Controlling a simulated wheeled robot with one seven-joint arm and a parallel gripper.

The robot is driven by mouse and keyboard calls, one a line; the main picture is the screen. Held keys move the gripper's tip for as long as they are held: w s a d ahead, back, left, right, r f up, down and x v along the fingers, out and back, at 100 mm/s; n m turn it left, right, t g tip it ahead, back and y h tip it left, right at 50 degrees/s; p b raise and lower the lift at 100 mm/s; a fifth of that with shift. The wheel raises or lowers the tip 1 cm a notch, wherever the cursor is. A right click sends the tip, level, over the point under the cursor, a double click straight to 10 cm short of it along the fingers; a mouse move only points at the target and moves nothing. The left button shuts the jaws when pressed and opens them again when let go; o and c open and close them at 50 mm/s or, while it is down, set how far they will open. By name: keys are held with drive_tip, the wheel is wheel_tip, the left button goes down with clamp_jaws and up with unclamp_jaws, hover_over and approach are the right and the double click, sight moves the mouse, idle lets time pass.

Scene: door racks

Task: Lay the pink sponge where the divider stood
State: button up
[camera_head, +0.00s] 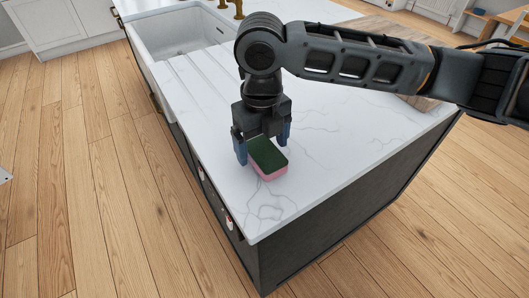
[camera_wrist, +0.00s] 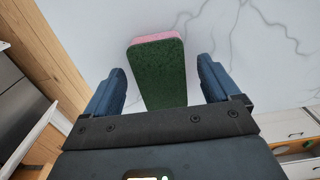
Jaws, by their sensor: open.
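The sponge (camera_head: 268,158) is pink below with a dark green top. It lies flat on the white marble counter near the front corner in the head view. My gripper (camera_head: 264,151) points down over it, with one blue finger on each side of the sponge. In the wrist view the sponge (camera_wrist: 157,75) lies between the two open fingers, and a gap shows on both sides. My gripper (camera_wrist: 161,88) is open and holds nothing. I see no divider or rack that I can make out clearly.
The marble counter (camera_head: 330,140) is clear around the sponge. A white sink (camera_head: 180,35) with a brass tap (camera_head: 238,8) is at the back left. A wooden board (camera_head: 385,30) lies behind my arm. The counter edge drops to a wooden floor (camera_head: 90,190). An open drawer (camera_wrist: 298,148) shows at lower right.

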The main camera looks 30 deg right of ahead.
drive_tip(key=shift+f, duration=0.65)
drive_tip(key=shift+c, duration=0.3)
drive_tip(key=c, duration=1.1)
drive_tip(key=shift+o, duration=0.2)
drive_tip(key=shift+r, duration=0.1)
